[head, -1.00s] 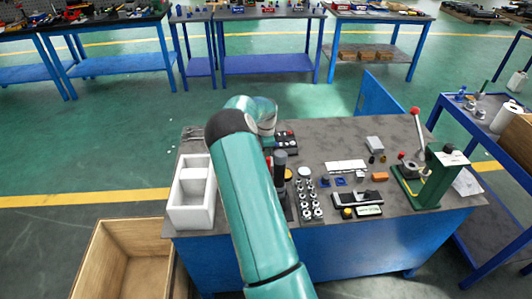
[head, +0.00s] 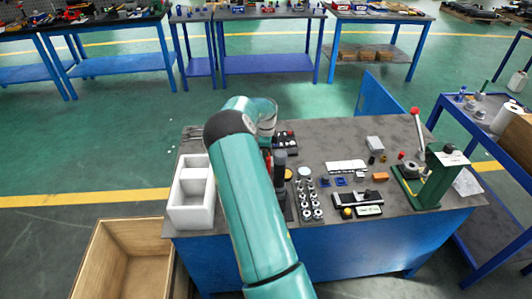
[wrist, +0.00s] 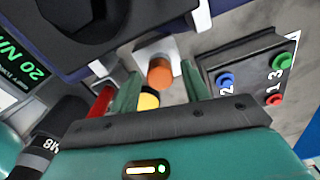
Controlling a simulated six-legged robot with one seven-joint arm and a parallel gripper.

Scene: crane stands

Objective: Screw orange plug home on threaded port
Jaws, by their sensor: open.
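In the wrist view an orange plug (wrist: 160,73), round and short, sits against a pale block with a light-grey face (wrist: 158,50). A yellow round piece (wrist: 148,99) is nearer my gripper. My gripper (wrist: 162,88) is open, with a green finger to each side of the orange and yellow pieces. The threads of the port are hidden, so I cannot tell how deep the plug sits. In the head view my arm hides the gripper and the plug.
A dark box with numbered red, blue and green knobs (wrist: 250,75) is close to the right finger. A dark cylinder marked M8 (wrist: 45,140) and a display (wrist: 22,75) are at left. The bench holds a white bin (head: 192,195), metal fittings (head: 310,198) and a green lever press (head: 425,180).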

